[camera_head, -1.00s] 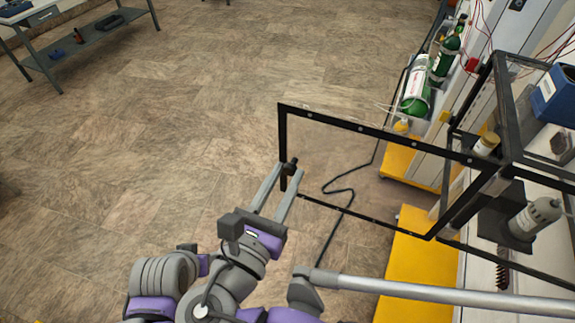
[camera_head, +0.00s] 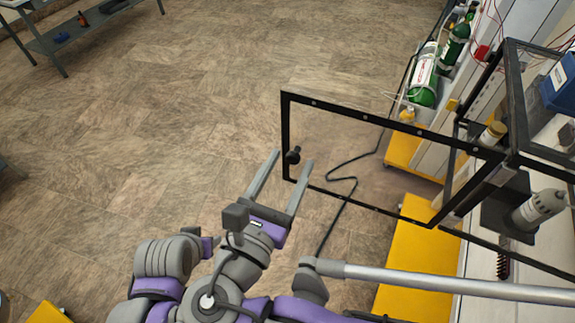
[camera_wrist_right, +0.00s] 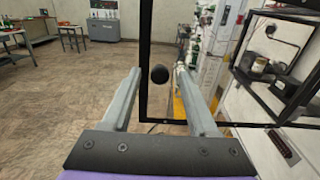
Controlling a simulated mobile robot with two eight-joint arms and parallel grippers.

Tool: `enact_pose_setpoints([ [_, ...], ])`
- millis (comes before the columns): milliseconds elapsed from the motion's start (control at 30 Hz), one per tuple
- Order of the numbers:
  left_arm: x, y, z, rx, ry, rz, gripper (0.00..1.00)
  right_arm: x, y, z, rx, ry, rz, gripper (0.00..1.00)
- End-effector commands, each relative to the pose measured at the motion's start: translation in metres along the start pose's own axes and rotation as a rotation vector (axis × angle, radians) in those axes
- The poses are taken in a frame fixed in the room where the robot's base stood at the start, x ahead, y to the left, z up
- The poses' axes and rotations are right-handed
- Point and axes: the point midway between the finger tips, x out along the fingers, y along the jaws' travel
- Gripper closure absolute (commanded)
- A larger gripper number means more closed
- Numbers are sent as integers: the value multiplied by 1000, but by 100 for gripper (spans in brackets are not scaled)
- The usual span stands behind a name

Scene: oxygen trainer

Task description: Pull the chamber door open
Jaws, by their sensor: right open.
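The chamber door (camera_head: 350,111) is a clear panel in a black frame, swung out from the chamber (camera_head: 515,90) at the right. Its black knob (camera_head: 293,155) sits on the door's left edge. In the right wrist view the knob (camera_wrist_right: 159,74) shows between the fingers, beyond their tips. My right gripper (camera_head: 293,157) is open, with its two grey fingers apart just below and around the knob in the picture; contact cannot be seen. It also shows in the right wrist view (camera_wrist_right: 162,72). My left gripper is not in view.
Inside the chamber stand a grey bottle (camera_head: 540,208) and a small amber jar (camera_head: 492,134). Green cylinders (camera_head: 424,78) stand behind the door. A grey rail (camera_head: 430,283) crosses the lower right. Open floor (camera_head: 180,120) lies left of the door.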

Motion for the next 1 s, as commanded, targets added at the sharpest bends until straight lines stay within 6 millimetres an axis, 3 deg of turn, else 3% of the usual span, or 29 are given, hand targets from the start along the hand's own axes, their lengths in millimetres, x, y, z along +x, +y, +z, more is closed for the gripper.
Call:
enact_pose_setpoints([
  [167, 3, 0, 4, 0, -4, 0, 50, -11, 1, -1, 0, 1, 4, 40],
  [600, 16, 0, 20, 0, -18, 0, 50, -70, 1, -1, 0, 1, 3, 40],
  [1000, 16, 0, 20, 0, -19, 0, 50, -75, 0, 0, 0, 0, 0, 40],
])
